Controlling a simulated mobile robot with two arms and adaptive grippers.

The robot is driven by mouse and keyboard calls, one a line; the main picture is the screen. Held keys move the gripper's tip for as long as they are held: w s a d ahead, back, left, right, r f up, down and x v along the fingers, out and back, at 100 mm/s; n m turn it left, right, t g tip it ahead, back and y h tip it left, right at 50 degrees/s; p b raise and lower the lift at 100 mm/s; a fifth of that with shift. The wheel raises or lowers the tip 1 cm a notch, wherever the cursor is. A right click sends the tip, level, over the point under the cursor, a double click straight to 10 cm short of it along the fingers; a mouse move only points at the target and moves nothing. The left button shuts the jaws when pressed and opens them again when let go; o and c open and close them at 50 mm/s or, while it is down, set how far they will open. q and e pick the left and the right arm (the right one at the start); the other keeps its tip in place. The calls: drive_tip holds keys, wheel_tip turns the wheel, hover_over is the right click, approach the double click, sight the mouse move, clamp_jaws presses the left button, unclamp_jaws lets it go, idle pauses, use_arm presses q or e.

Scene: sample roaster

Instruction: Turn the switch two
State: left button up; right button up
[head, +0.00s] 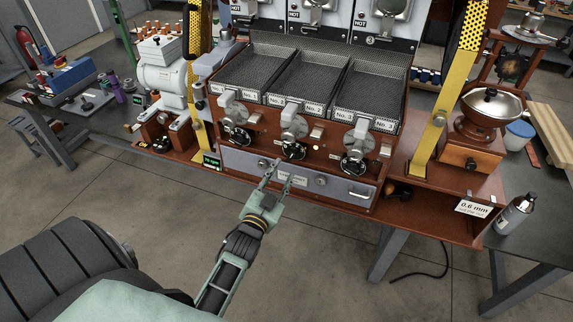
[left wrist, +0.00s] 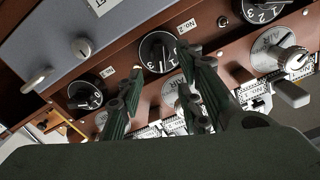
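Switch two is a black round dial (head: 293,150) with white figures on the roaster's brown front, under the middle tray No. 2. In the left wrist view the dial (left wrist: 157,53) shows beside a "No. 2" label, its pointer visible. My left gripper (head: 283,168) is just in front of and below this dial. I cannot tell whether a finger touches the dial. My right gripper is not in view.
Similar dials sit left (head: 240,137) and right (head: 353,165) of it, with metal AIR levers above. A grey panel (head: 300,182) with knobs lies below. Yellow perforated posts (head: 438,115) flank the roaster. The floor in front is clear.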

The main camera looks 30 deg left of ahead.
use_arm(q)
drive_tip(key=v, duration=0.4)
drive_tip(key=shift+s, duration=0.15)
idle(0.4)
drive_tip(key=s+d+f+g+h, duration=0.1)
drive_tip(key=s+d+f+g, duration=0.25)
drive_tip(key=f, duration=0.65)
drive_tip(key=s+d+f+g+h, duration=0.1)
drive_tip(key=s+d+f+g, duration=0.3)
drive_tip(key=f, duration=0.7)
drive_tip(key=s+d+f+g+h, duration=0.1)
drive_tip(key=s+d+f+h, duration=0.3)
drive_tip(key=f, duration=0.6)
drive_tip(key=s+f+g, duration=0.2)
drive_tip(key=s+f, duration=0.3)
drive_tip(key=s, duration=0.5)
drive_tip(key=s+f+g+y, duration=0.1)
drive_tip(key=s+f+g, duration=0.2)
drive_tip(key=s, duration=0.7)
drive_tip(key=s+f+g+y, duration=0.1)
drive_tip(key=s+f+g, duration=0.2)
drive_tip(key=s+f, duration=0.5)
drive_tip(key=shift+s+m, duration=0.3)
drive_tip(key=shift+s, duration=0.65)
